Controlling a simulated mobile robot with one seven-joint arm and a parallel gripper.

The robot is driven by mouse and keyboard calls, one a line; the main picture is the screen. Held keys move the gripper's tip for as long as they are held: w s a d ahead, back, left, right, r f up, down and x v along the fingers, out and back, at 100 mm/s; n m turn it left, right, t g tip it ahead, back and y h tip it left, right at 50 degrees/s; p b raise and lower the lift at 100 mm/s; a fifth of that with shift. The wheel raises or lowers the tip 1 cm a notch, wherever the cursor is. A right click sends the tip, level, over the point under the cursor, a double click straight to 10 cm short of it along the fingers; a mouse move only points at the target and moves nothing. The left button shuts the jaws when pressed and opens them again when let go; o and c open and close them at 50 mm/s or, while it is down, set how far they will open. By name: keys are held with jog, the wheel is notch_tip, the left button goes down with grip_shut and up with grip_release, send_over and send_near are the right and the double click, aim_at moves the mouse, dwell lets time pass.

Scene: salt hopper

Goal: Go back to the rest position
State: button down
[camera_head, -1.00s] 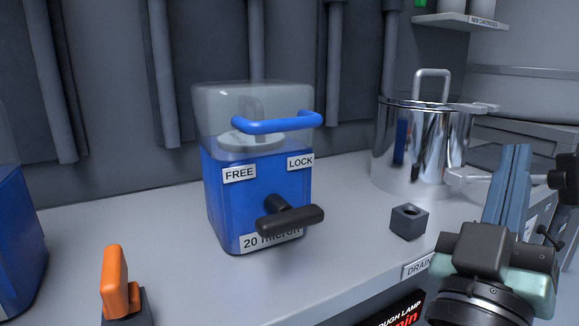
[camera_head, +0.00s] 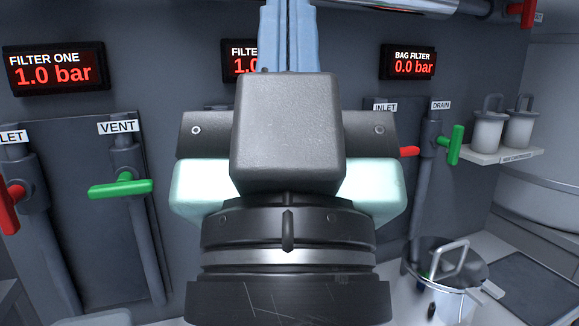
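My gripper (camera_head: 288,35) fills the middle of the head view, with its back to the camera. Its two blue fingers point up, side by side with no clear gap between them, and nothing shows held in them. The fingertips run out of the top of the picture. The gripper appears in front of the dark wall panels and hides part of the middle display.
Wall displays (camera_head: 55,68) and (camera_head: 408,62) read 1.0 bar and 0.0 bar. A green VENT handle (camera_head: 121,188), a red handle (camera_head: 17,195) and a green DRAIN handle (camera_head: 456,145) stick out. A metal pot (camera_head: 445,290) stands lower right; a shelf (camera_head: 510,157) holds cartridges.

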notch_tip(320, 180, up, 27)
jog(key=p, duration=2.4)
jog(key=shift+f, duration=0.15)
jog(key=c, duration=1.5)
grip_release()
jog(key=shift+c, duration=0.2)
